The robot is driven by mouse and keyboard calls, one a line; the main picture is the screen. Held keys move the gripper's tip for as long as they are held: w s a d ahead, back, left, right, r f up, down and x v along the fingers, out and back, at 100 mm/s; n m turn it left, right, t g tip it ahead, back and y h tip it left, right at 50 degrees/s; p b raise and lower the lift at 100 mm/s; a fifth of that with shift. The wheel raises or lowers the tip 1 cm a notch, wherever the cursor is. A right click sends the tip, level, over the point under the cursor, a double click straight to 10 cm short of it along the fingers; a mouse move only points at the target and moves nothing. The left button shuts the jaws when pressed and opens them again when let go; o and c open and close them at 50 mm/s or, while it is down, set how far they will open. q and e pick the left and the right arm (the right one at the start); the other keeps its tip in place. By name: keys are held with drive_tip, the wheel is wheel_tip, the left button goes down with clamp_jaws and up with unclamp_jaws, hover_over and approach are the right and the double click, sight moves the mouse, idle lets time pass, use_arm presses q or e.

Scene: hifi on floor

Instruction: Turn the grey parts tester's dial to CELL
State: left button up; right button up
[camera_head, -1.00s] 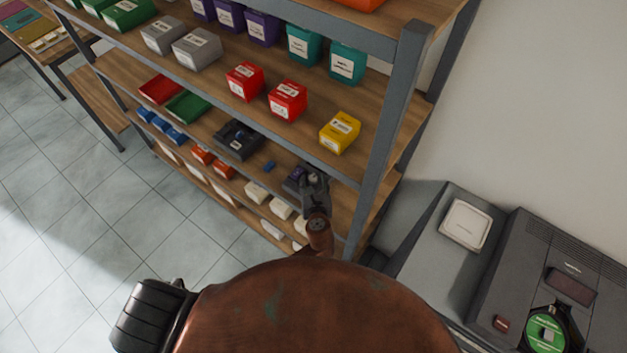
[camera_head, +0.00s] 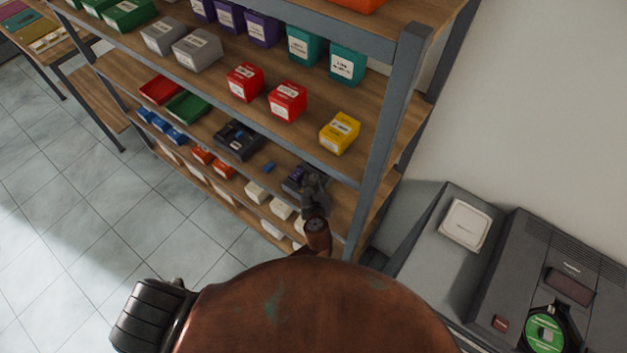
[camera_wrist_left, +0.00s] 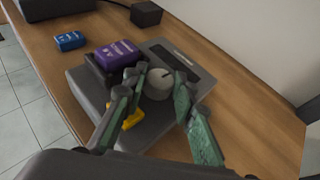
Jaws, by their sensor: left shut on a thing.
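The grey parts tester (camera_wrist_left: 150,137) lies on a wooden shelf in the left wrist view, with a dark display panel (camera_wrist_left: 176,60) and a purple block (camera_wrist_left: 117,54) in it. Its round grey dial (camera_wrist_left: 157,84) has a dark mark on top; I cannot read any labels, CELL included. My left gripper (camera_wrist_left: 157,86) is shut on the dial, one finger on each side. In the head view the tester (camera_head: 293,181) shows small on a low shelf, partly hidden by my left gripper (camera_head: 314,183). My right gripper is not in view.
A yellow piece (camera_wrist_left: 133,116) shows behind the left finger. A blue block (camera_wrist_left: 69,41) lies beside the tester. A shelf post (camera_head: 384,140) stands close right of my gripper. Another dark device (camera_head: 238,139) sits farther left. A large dark machine (camera_head: 530,260) stands at right.

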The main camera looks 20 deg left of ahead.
use_arm(q)
drive_tip(key=shift+a+r+m+h+p, duration=0.15)
drive_tip(key=shift+m+h+p, duration=0.45)
drive_tip(key=shift+p, duration=0.25)
drive_tip(key=shift+a+r+m+h+p, duration=0.15)
drive_tip(key=shift+m+h+p, duration=0.35)
drive_tip(key=shift+h+p, duration=0.3)
drive_tip(key=shift+a+f+m+t+h+p, duration=0.1)
drive_tip(key=shift+m+t+h+p, duration=0.3)
drive_tip(key=shift+m+h+p, duration=0.35)
drive_tip(key=shift+f+m+h, duration=0.15)
drive_tip(key=shift+m+h, duration=0.6)
drive_tip(key=shift+h, duration=0.1)
drive_tip(key=shift+a+m+g+h, duration=0.1)
drive_tip(key=shift+m+g+h, duration=0.2)
drive_tip(key=shift+m+h, duration=0.8)
drive_tip(key=shift+h, duration=0.2)
